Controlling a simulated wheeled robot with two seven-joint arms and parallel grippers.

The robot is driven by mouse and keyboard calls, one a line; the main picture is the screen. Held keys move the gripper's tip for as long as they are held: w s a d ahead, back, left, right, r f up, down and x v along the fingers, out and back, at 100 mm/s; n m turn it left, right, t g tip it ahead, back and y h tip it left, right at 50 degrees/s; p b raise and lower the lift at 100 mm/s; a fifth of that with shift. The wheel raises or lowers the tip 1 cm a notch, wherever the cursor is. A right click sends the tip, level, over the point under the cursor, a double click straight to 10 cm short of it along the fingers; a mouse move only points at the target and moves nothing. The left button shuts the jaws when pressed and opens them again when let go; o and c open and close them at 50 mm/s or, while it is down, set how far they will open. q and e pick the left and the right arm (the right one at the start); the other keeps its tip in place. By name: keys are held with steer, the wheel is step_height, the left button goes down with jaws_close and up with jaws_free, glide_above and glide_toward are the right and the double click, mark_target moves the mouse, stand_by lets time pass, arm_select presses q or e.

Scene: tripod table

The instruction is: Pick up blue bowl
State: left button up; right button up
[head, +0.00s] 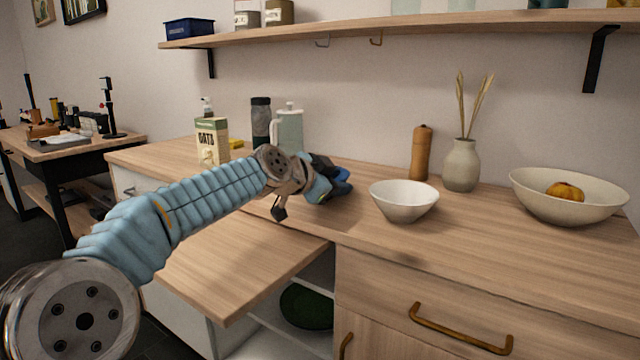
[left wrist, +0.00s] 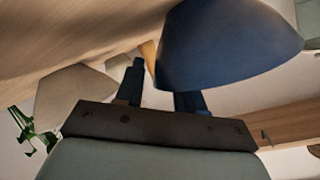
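The blue bowl (head: 344,188) is mostly hidden behind my left gripper in the head view, on the counter left of the white bowl. In the left wrist view the blue bowl (left wrist: 225,45) is large and close. It covers the tip of one finger. My left gripper (head: 332,176) is at the bowl, and in the left wrist view its fingers (left wrist: 160,85) stand apart. A gap shows between the other finger and the bowl's edge. I cannot tell whether either finger touches the bowl. My right gripper is not in view.
A white bowl (head: 404,202) stands close on the right. Behind are a pepper mill (head: 421,153), a vase (head: 461,166) and a wide bowl (head: 540,203) with fruit. An oats box (head: 212,142), a dark bottle (head: 261,122) and a pitcher (head: 290,130) stand left. A shelf (head: 400,28) hangs above.

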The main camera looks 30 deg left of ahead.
arm_select(q)
jaws_close()
